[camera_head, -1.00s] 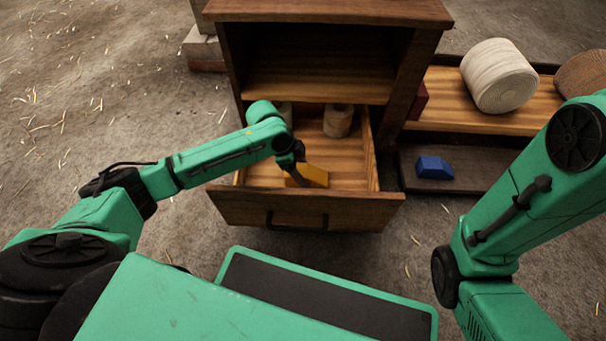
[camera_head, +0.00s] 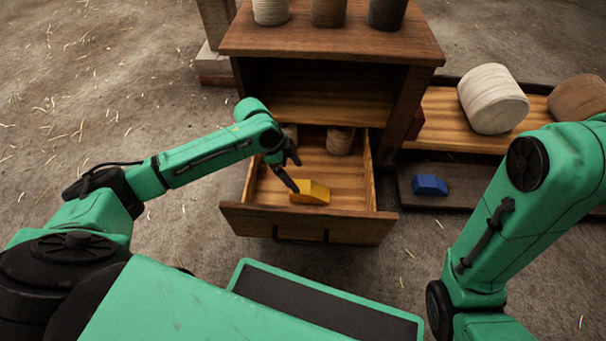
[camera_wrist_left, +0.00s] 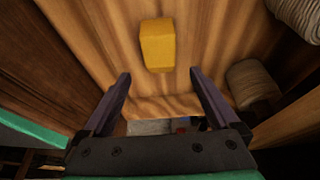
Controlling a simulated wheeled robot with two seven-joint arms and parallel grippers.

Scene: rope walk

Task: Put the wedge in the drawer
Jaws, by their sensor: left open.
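The yellow wedge (camera_head: 311,192) lies on the floor of the pulled-out wooden drawer (camera_head: 310,222), near its front panel. My left gripper (camera_head: 297,177) is open just above and to the left of the wedge, inside the drawer opening. In the left wrist view the wedge (camera_wrist_left: 157,45) lies beyond the spread fingertips (camera_wrist_left: 160,73), with a visible gap, and nothing is between the fingers. My right arm shows at the right, but its gripper is out of view.
A cream twine spool (camera_head: 340,140) stands at the drawer's back; another is partly hidden by my arm. The cabinet top (camera_head: 330,42) carries three spools. To the right are a shelf with a white rope coil (camera_head: 493,98) and a blue block (camera_head: 430,184) on a dark board.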

